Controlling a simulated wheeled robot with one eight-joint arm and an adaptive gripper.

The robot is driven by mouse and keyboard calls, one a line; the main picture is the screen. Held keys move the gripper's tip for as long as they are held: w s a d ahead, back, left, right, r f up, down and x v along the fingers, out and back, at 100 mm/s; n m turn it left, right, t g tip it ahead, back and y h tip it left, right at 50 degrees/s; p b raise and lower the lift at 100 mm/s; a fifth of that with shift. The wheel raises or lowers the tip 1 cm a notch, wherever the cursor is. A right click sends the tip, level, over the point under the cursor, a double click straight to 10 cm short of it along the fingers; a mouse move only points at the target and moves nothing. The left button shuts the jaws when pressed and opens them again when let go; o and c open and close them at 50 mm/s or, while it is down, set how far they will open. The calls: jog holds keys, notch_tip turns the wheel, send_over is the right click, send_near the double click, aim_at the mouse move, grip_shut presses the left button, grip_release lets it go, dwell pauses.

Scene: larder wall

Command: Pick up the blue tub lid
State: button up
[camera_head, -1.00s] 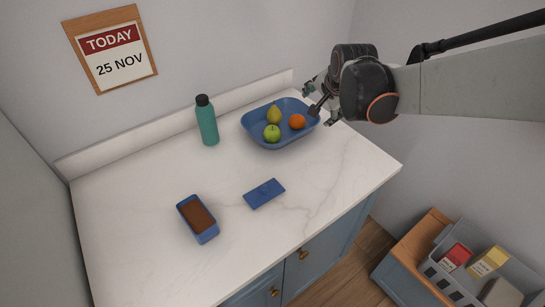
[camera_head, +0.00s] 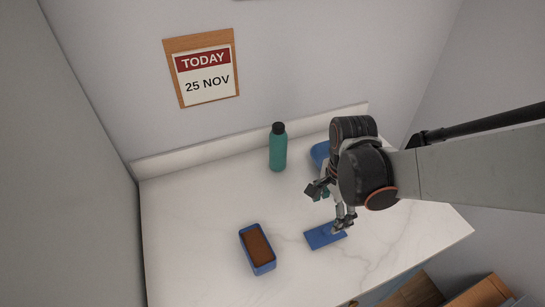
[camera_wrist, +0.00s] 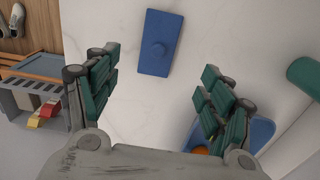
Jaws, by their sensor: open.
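The blue tub lid (camera_head: 322,238) lies flat on the white counter. It is a flat rectangle, and the wrist view shows a small round knob on the middle of the lid (camera_wrist: 158,62). My gripper (camera_head: 330,207) is open and empty, above the lid and partly covering its upper right edge in the head view. In the wrist view the lid lies beyond and between the spread fingers of my gripper (camera_wrist: 158,68), apart from both. The open blue tub (camera_head: 269,266) with brown contents stands to the left of the lid.
A teal bottle (camera_head: 278,152) stands at the back near the wall. The blue fruit bowl (camera_head: 319,154) is mostly hidden behind my arm; it also shows in the wrist view (camera_wrist: 262,133). A grey crate (camera_wrist: 18,107) with boxes is off the counter. Counter around the lid is clear.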

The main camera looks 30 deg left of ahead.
jog(key=b, duration=0.4)
send_over(321, 235)
jog(key=f, duration=0.6)
jog(key=shift+s+a+f, duration=0.1)
jog(key=shift+s+f, duration=0.05)
jog(key=shift+s, duration=0.2)
jog(key=f+b, duration=0.2)
jog(key=f, duration=0.1)
jog(key=f+b, duration=0.1)
jog(key=f, duration=0.1)
jog(key=shift+w+f, duration=0.2)
jog(key=shift+w, duration=0.1)
jog(key=c, duration=1)
